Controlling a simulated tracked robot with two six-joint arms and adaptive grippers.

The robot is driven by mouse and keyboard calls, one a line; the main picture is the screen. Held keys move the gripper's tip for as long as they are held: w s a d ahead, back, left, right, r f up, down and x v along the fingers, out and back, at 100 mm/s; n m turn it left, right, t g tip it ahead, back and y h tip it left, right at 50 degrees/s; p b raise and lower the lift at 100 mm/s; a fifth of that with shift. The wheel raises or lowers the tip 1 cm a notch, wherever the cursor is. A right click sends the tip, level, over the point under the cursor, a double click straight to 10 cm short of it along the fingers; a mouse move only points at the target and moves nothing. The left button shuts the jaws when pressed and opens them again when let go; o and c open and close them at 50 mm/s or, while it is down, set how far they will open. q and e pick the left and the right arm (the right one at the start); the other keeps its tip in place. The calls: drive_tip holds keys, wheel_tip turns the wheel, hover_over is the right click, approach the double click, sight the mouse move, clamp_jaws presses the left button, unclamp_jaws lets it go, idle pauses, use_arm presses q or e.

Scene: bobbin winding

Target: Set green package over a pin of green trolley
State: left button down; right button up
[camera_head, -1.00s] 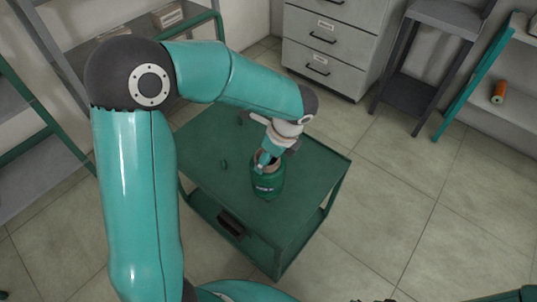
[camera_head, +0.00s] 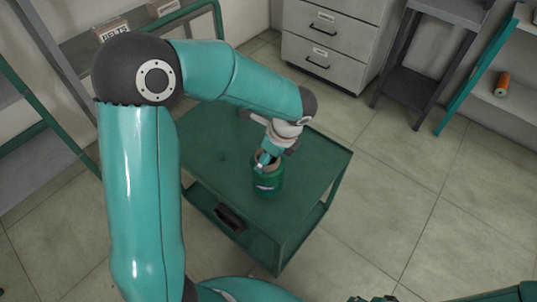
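The green package (camera_head: 267,183), a round green spool-like body with a pale label, is upright at the middle of the green trolley (camera_head: 215,151). My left gripper (camera_head: 266,161) points down into its top, with its fingers at the brown upper opening. The fingertips are hidden inside or behind the rim, so I cannot tell whether they grip it. I cannot tell whether the package touches the trolley top or sits over a pin. Only dark bits of my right gripper (camera_head: 374,299) show at the bottom edge.
The trolley has a lower shelf with a dark handle-like part (camera_head: 230,217). A drawer cabinet (camera_head: 333,42) and a dark stand (camera_head: 412,87) are behind. An orange bobbin (camera_head: 502,84) lies on the right shelf. The floor right of the trolley is clear.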

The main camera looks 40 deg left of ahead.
use_arm(q)
wheel_tip(320, 180, down, 2)
drive_tip(key=shift+f+b, duration=0.2)
drive_tip(key=shift+b, duration=0.75)
unclamp_jaws()
drive_tip(key=v, duration=1.2)
